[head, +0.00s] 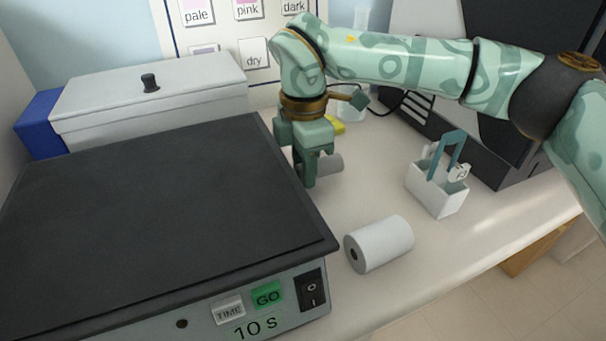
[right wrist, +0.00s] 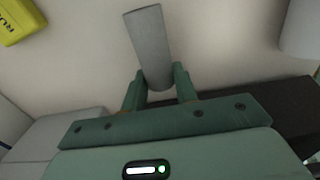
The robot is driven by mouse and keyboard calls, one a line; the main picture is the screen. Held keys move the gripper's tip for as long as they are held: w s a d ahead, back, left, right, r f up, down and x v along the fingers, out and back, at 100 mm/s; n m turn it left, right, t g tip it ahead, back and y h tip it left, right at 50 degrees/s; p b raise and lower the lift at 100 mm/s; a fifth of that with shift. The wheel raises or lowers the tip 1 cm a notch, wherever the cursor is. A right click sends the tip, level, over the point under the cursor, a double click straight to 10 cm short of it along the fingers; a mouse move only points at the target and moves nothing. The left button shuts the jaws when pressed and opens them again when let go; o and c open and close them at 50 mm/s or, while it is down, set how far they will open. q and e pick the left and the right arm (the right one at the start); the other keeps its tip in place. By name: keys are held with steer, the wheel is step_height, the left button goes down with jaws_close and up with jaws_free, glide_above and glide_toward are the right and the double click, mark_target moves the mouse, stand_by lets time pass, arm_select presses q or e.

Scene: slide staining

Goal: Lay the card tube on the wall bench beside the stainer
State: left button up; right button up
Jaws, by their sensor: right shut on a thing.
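The card tube (head: 330,163) is a short grey cylinder, and it also shows in the right wrist view (right wrist: 149,45). My right gripper (head: 318,172) is shut on one end of it, with one finger on each side (right wrist: 160,88). The tube lies low over the pale wall bench (head: 330,210), just right of the dark-topped machine; I cannot tell if it touches the bench. This machine (head: 150,190), with TIME and GO buttons and a "10 s" display, may be the stainer. My left gripper is not in view.
A white roll (head: 385,242) lies nearer the front edge. A white slide carrier with a teal handle (head: 437,195) stands to the right. A yellow item (head: 336,127) and a clear beaker (head: 350,92) are behind. Bare bench lies between roll and tube.

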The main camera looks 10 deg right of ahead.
steer(key=shift+w+f, duration=0.1)
steer(key=shift+f, duration=0.8)
steer(key=shift+r, duration=0.25)
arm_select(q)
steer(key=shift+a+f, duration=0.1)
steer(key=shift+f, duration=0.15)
arm_select(e)
steer(key=o, duration=0.9)
steer(key=shift+o, duration=0.2)
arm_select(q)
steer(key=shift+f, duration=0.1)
